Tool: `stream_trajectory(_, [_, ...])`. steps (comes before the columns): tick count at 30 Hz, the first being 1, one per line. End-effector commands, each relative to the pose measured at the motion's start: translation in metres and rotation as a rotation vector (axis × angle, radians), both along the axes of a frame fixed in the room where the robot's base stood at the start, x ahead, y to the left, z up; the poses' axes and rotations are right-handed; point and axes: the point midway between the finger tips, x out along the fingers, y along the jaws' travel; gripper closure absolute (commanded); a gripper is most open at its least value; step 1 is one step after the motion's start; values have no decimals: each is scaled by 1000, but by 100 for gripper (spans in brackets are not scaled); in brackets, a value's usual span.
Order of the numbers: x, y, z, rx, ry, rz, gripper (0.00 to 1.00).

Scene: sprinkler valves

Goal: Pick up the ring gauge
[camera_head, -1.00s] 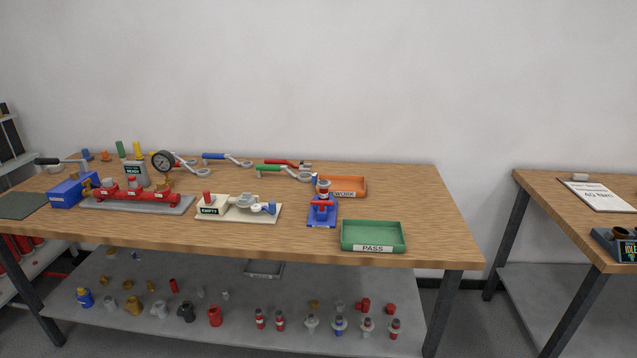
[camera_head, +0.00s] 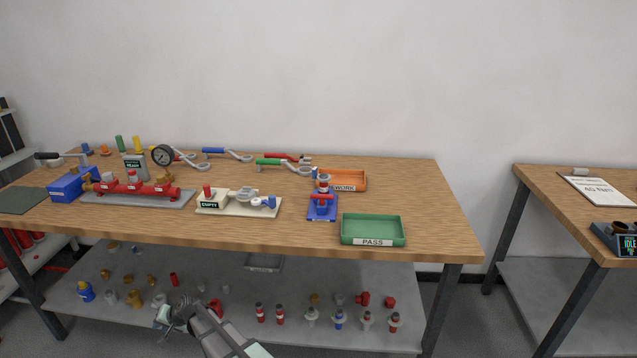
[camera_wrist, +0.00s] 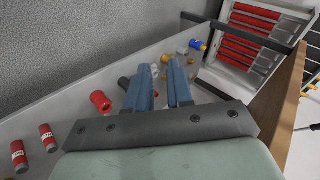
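I cannot tell for certain which piece is the ring gauge. Tools with coloured handles and grey loops lie along the back of the bench: one with a blue handle (camera_head: 214,151), one with a green handle (camera_head: 270,162) and one with a red handle (camera_head: 278,156). A small white ring-like part (camera_head: 256,203) is on the cream fixture. My gripper (camera_head: 171,316) is low in front of the bench, by the lower shelf, well below these tools. In the wrist view my gripper (camera_wrist: 161,72) has its two blue-grey fingers apart, with nothing seen held between them.
The lower shelf (camera_head: 280,310) carries several small red, brass and grey fittings. On the bench stand a red manifold (camera_head: 150,189), a green PASS tray (camera_head: 373,230), an orange REWORK tray (camera_head: 350,181) and a blue stand (camera_head: 322,212). The bench's right end is clear.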

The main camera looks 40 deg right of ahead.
Motion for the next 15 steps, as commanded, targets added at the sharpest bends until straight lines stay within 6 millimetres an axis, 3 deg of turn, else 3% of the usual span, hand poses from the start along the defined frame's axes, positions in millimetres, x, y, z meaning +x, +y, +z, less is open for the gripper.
stream_trajectory(1, [25,3,23,29,-42,-28,79])
stream_trajectory(6, [88,8,103,143,-171,-127,79])
stream_trajectory(11, [139,7,184,252,-284,-212,79])
stream_trajectory(15, [177,-4,257,331,-377,-271,79])
